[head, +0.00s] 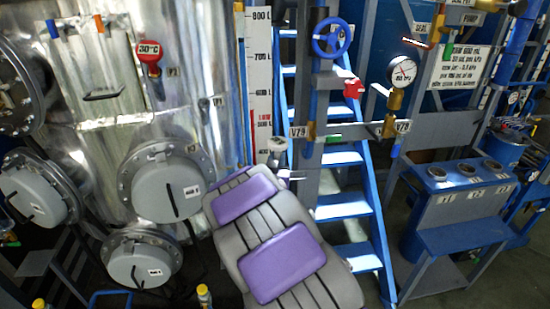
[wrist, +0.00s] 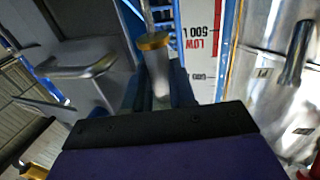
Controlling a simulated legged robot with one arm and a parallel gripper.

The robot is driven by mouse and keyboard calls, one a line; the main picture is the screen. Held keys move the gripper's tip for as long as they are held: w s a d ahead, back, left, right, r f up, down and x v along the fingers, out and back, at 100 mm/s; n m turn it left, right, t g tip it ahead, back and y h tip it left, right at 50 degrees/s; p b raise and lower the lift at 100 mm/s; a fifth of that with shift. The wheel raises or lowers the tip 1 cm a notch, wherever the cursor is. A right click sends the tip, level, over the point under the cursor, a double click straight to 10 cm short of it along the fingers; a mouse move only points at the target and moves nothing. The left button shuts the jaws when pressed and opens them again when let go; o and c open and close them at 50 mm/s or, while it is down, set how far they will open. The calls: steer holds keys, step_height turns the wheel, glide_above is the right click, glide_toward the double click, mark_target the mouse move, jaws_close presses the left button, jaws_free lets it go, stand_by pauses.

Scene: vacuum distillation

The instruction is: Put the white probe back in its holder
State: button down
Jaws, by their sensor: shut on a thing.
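My gripper (wrist: 160,88) is at the far end of my grey and purple arm, near the level scale. In the wrist view its dark blue fingers are shut on a pale cylinder, the white probe (wrist: 157,72), with a brass-coloured collar (wrist: 153,41) and thin rod above it. The fingertips are partly hidden behind my wrist's dark edge. In the head view a small pale cap (head: 277,145) shows just beyond my arm's end; I cannot tell if it is the probe. I cannot make out the probe's holder for certain.
A shiny tank (head: 100,90) with round hatches stands left. The white level scale (head: 258,70) is behind my gripper. A blue ladder (head: 345,205), a post with a blue valve wheel (head: 332,38) and a pressure gauge (head: 403,71) stand right. A console (head: 465,175) has round openings.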

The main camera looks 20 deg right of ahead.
steer(key=a+f, duration=0.1)
steer(key=f, duration=0.1)
steer(key=shift+a+f+b, duration=0.35)
steer(key=shift+a+f, duration=0.05)
stand_by(0.8)
steer(key=shift+s+d, duration=0.1)
steer(key=shift+d, duration=0.3)
stand_by(0.9)
step_height(320, 180, down, 10)
steer(key=b, duration=0.2)
steer(key=shift+r+b, duration=0.25)
steer(key=shift+b, duration=0.1)
stand_by(3.5)
steer(key=c, duration=0.8)
jaws_free()
steer(key=shift+c, duration=0.2)
